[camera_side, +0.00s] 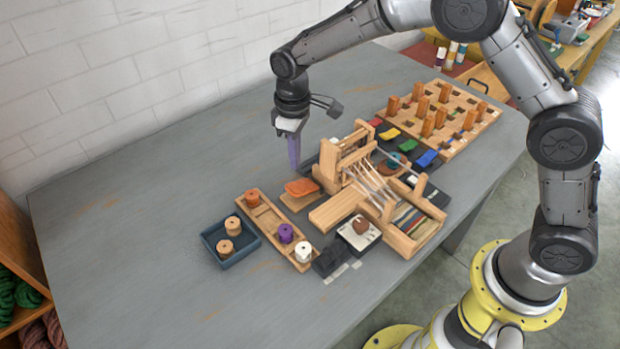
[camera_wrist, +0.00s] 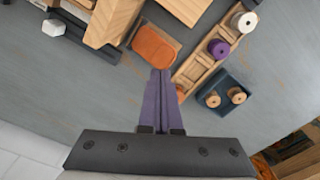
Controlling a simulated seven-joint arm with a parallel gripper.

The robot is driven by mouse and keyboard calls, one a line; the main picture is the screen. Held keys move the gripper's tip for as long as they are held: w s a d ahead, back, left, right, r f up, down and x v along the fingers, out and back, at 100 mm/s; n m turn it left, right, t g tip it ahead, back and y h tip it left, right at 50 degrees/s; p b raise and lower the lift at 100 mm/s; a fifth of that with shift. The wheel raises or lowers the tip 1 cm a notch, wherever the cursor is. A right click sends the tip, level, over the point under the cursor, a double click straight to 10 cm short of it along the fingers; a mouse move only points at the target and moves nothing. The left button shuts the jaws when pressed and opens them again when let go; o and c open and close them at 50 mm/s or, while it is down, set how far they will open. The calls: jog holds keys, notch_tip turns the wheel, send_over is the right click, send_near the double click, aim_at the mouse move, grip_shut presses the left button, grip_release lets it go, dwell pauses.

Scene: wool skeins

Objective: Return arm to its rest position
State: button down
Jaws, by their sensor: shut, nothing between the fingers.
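My gripper (camera_side: 294,152) has purple fingers that point down above the grey table (camera_side: 130,190), left of the wooden loom (camera_side: 375,190) in the side view. In the wrist view the gripper (camera_wrist: 160,75) has its fingers pressed together with nothing between them. The fingertips appear near an orange pad on a wooden block (camera_wrist: 155,45) and the wooden spool rack (camera_wrist: 195,65). How high the tips are above the table is hard to tell.
The spool rack (camera_side: 270,230) holds orange, purple and white spools. A blue tray (camera_side: 230,243) with two tan spools stands left of it. A pegboard (camera_side: 440,118) with several wooden pegs lies at the back right. The table's left part is clear.

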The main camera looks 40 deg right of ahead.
jog(key=d+r+t, duration=0.2)
jog(key=d+r, duration=0.2)
jog(key=r, duration=0.7)
jog(key=s+d+r+m+t, duration=0.25)
jog(key=s+d+r, duration=0.35)
jog(key=s+r, duration=0.45)
jog(key=s+d+r+m+t, duration=0.1)
jog(key=s+d+m+t, duration=0.15)
jog(key=s, duration=1.05)
jog(key=s+d+f+m+g, duration=0.1)
jog(key=s+f, duration=0.5)
jog(key=s, duration=0.1)
jog(key=shift+s, duration=0.15)
jog(key=shift+f, duration=0.1)
